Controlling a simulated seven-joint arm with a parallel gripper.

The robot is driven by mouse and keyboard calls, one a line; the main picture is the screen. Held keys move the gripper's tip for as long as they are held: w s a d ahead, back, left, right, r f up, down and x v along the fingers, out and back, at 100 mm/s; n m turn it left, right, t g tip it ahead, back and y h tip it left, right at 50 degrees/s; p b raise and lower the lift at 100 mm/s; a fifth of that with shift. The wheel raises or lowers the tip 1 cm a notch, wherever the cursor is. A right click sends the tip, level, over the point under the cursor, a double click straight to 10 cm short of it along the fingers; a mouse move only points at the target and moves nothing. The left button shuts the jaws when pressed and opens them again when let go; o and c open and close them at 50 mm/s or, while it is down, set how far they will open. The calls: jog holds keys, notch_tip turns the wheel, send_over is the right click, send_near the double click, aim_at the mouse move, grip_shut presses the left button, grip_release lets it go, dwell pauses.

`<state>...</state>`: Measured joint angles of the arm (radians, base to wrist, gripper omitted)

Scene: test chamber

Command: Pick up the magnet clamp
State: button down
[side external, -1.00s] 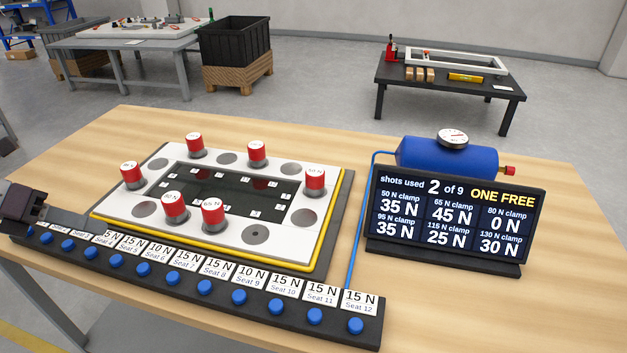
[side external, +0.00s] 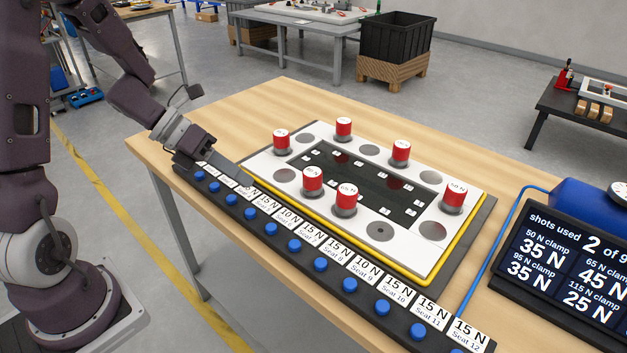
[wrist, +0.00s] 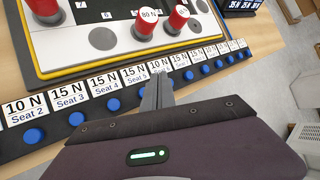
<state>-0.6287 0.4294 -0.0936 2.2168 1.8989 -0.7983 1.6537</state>
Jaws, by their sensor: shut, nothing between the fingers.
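Several magnet clamps, red cylinders with white tops and grey bases, stand upright on a white plate (side external: 280,205) around a dark recessed panel. In the side view, one clamp (side external: 312,180) and another clamp (side external: 346,198) stand on the near side, and a third (side external: 454,193) at the right end. My gripper (side external: 246,184) is shut and empty over the button rail, left of the plate and apart from all clamps. In the wrist view, my gripper (wrist: 158,92) points towards the 80 N clamp (wrist: 147,24), with a second clamp (wrist: 177,18) just right of it.
A black rail (side external: 300,258) with blue buttons and seat force labels runs along the near table edge. A readout board (side external: 555,265) says 2 shots used; a blue tank (side external: 585,205) stands behind it. Bare wood (side external: 270,105) lies behind the plate.

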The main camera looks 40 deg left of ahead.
jog(key=c, duration=2.1)
grip_release()
jog(key=o, duration=1)
